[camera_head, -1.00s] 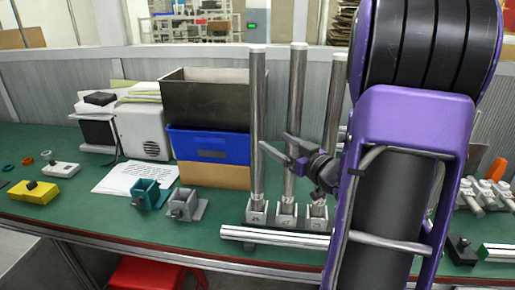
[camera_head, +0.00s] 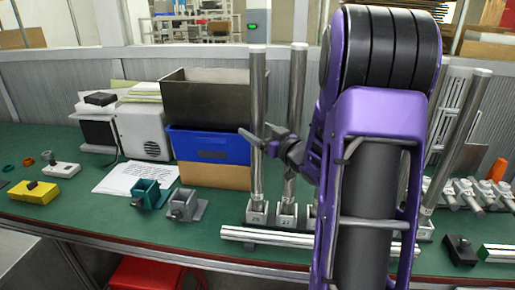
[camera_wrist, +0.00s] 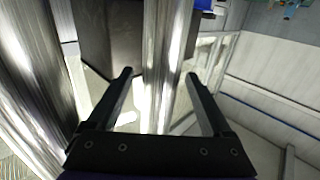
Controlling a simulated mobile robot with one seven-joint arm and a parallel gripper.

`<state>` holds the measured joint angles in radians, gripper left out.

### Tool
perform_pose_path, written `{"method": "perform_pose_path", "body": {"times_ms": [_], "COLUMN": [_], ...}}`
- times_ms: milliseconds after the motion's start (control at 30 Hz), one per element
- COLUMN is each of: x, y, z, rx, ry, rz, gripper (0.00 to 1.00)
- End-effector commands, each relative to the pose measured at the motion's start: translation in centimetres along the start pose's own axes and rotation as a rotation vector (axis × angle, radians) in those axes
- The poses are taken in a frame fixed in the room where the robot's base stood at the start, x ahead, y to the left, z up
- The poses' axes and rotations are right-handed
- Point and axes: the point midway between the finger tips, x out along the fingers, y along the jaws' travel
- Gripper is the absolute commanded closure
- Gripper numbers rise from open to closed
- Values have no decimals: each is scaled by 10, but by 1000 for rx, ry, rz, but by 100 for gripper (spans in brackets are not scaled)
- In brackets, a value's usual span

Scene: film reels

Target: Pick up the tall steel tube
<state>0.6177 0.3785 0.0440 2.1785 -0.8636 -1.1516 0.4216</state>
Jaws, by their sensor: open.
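Several tall steel tubes stand upright in a row of small metal holders on the bench. The leftmost tube (camera_head: 257,85) and the middle tube (camera_head: 297,85) show in the head view; my arm hides the one to their right. My gripper (camera_head: 254,130) is open at the leftmost tube, about halfway up, with its fingers pointing left. In the wrist view, a shiny tube (camera_wrist: 166,45) lies between the two spread fingers (camera_wrist: 158,74), with gaps on both sides. Another tube (camera_wrist: 30,70) shows large at the left. Whether the fingers touch metal is unclear.
Behind the leftmost tube are a grey bin (camera_head: 205,95), a blue crate (camera_head: 208,146) and a cardboard box (camera_head: 215,176). A tilted tube (camera_head: 458,135) stands right of my arm. Steel bars (camera_head: 265,238) lie along the front edge. Two small vises (camera_head: 150,193) sit left.

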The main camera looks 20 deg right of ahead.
Motion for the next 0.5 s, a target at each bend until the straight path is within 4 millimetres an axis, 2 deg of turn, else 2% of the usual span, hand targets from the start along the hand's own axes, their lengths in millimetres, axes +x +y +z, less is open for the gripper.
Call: {"method": "perform_pose_path", "body": {"times_ms": [33,400,500], "x": [0,-1,-1], "y": [0,0,0], "z": [0,0,0], "rx": [0,0,0], "ry": [0,0,0], "rz": [0,0,0], "gripper": [20,86,100]}}
